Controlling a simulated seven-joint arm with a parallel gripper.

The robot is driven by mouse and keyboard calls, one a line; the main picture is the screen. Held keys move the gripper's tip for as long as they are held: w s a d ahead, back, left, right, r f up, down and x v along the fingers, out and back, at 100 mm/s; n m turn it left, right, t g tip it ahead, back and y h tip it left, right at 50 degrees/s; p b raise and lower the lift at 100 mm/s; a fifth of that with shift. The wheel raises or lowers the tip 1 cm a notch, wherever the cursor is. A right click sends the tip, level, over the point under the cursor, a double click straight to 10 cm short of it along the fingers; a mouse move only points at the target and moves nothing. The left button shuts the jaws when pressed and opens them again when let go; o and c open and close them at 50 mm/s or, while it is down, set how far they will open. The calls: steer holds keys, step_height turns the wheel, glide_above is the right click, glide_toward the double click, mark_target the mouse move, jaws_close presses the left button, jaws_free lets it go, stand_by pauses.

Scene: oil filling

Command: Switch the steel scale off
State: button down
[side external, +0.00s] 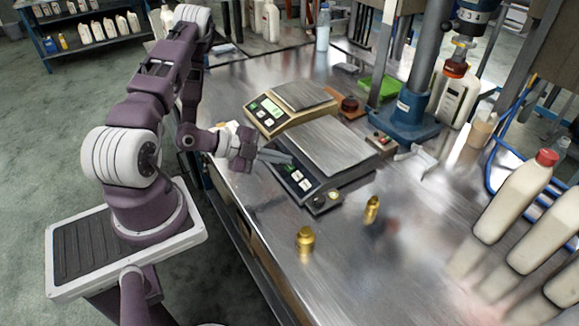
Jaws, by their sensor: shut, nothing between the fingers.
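The steel scale (340,146) stands on the metal bench, with a dark body and a bare, brushed steel plate. Its front panel (307,192) carries pale buttons and faces the lower left. My gripper (285,157) is shut and empty. Its fingertips are over the panel's upper-left end, near the plate's edge, and hide part of it. I cannot tell whether the fingers touch the scale. The scale's display is not clearly readable, so I cannot tell whether it is lit.
Two brass weights (305,239) (372,208) stand in front. A blue press stand (405,112) is behind right, and white bottles (513,197) stand at the right. The front middle bench is clear.

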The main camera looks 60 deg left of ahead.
steer(key=shift+s+r, duration=0.3)
steer(key=shift+r, duration=0.5)
steer(key=shift+s+r, duration=0.25)
steer(key=shift+r, duration=0.55)
steer(key=shift+s+r, duration=0.3)
steer(key=shift+r, duration=0.5)
steer(key=w+a+r+g+y, duration=0.3)
steer(key=w, duration=0.1)
steer(key=s+d+r+n+g+y, duration=0.25)
steer(key=r+n+y, duration=0.35)
steer(key=r, duration=0.7)
steer(key=s+d+r+n+h, duration=0.2)
steer(key=s+d+r+n, duration=0.1)
steer(key=s+d, duration=0.5)
steer(key=s+d+r+n+g+h, duration=0.1)
steer(key=s+d+r+n, duration=0.3)
steer(key=s+d, duration=0.4)
steer(key=shift+s+d+n+h, duration=0.15)
steer(key=shift+s+n+h, duration=0.65)
steer(key=shift+h, duration=0.1)
